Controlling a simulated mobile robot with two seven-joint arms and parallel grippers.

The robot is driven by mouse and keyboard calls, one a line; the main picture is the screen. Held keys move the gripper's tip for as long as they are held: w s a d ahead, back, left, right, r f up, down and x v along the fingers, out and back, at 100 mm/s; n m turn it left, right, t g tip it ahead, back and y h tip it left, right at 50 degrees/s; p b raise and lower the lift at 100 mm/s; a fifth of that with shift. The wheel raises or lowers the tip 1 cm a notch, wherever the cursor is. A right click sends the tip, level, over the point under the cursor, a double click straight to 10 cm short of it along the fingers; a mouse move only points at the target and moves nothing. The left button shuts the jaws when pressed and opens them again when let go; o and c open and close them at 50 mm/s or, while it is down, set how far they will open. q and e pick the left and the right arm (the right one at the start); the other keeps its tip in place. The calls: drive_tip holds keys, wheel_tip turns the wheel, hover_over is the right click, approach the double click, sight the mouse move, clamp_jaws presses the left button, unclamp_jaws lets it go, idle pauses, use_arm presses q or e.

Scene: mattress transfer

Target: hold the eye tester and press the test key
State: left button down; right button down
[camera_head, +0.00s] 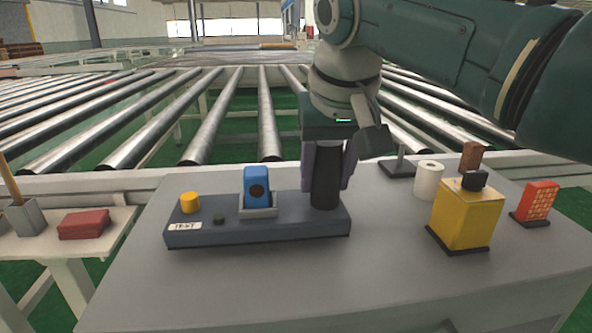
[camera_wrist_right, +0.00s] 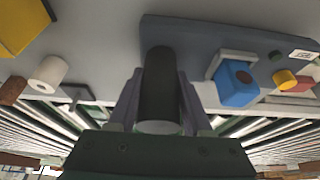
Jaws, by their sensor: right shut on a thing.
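The eye tester has a long dark grey base (camera_head: 285,226) on the grey table, with a "TEST" label at its left end. A black cylinder (camera_head: 326,186) stands upright on its right end. My right gripper (camera_head: 328,180) is shut around this cylinder; the right wrist view also shows the cylinder (camera_wrist_right: 160,85) between the fingers. A blue block with a dark round spot (camera_head: 257,184) sits in a grey holder mid-base. A yellow round knob (camera_head: 190,202) and a small dark green button (camera_head: 219,218) are at the left. I cannot tell which is the test key. My left gripper is out of view.
Right of the tester stand a white roll (camera_head: 428,180), a yellow box (camera_head: 466,215), a brown block (camera_head: 471,156) and a red-orange gridded block (camera_head: 537,201). A side table at left holds a red box (camera_head: 83,224). Metal rollers (camera_head: 215,125) lie behind. The front tabletop is clear.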

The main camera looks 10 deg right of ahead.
drive_tip(key=shift+f+b, duration=0.3)
drive_tip(key=shift+f, duration=0.25)
drive_tip(key=shift+f, duration=0.25)
idle(1.1)
idle(0.8)
